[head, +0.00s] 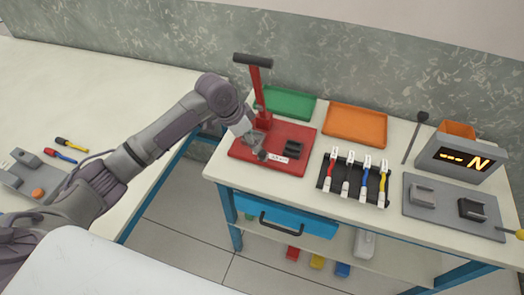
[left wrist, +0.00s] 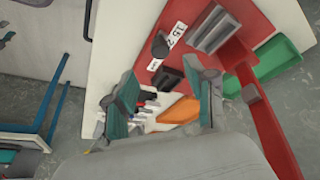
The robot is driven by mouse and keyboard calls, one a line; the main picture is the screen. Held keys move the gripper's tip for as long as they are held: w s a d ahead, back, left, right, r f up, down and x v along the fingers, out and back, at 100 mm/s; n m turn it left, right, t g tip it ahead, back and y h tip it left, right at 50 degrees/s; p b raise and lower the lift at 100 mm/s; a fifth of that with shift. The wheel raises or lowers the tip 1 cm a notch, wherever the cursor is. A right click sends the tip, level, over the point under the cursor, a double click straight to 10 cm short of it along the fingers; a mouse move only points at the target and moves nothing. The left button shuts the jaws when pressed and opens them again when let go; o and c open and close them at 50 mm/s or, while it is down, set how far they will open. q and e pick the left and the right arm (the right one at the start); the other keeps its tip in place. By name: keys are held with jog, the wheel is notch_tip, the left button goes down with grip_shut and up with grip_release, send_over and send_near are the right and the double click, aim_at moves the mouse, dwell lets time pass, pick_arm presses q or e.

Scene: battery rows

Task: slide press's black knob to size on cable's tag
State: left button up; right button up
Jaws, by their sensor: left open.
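The press has a red base (head: 300,133), an upright red post (head: 260,95) and a black-topped handle. The black knob (left wrist: 160,47) sits on the press's white number strip (left wrist: 178,33), with numbers visible beside it; the exact setting is unclear. The strip also shows in the head view (head: 279,158). Several cables with white tags (head: 334,156) lie on a black rack (head: 325,176) right of the press; the tag print is too small to read. My left gripper (head: 257,146) is over the base's left part, open and empty; its fingers (left wrist: 166,104) are apart in the wrist view. My right gripper is not in view.
Green (head: 288,103) and orange (head: 357,123) trays lie behind. A grey display unit (head: 458,158) and a grey plate (head: 438,222) with two blocks stand right. A blue drawer (head: 270,214) is under the front edge. Another table with small tools (head: 60,154) is left.

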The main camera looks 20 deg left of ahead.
aim_at(261, 152)
pick_arm(q)
jog(key=x, duration=0.9)
jog(key=shift+a+p, duration=0.1)
jog(key=shift+p, duration=0.2)
grip_shut()
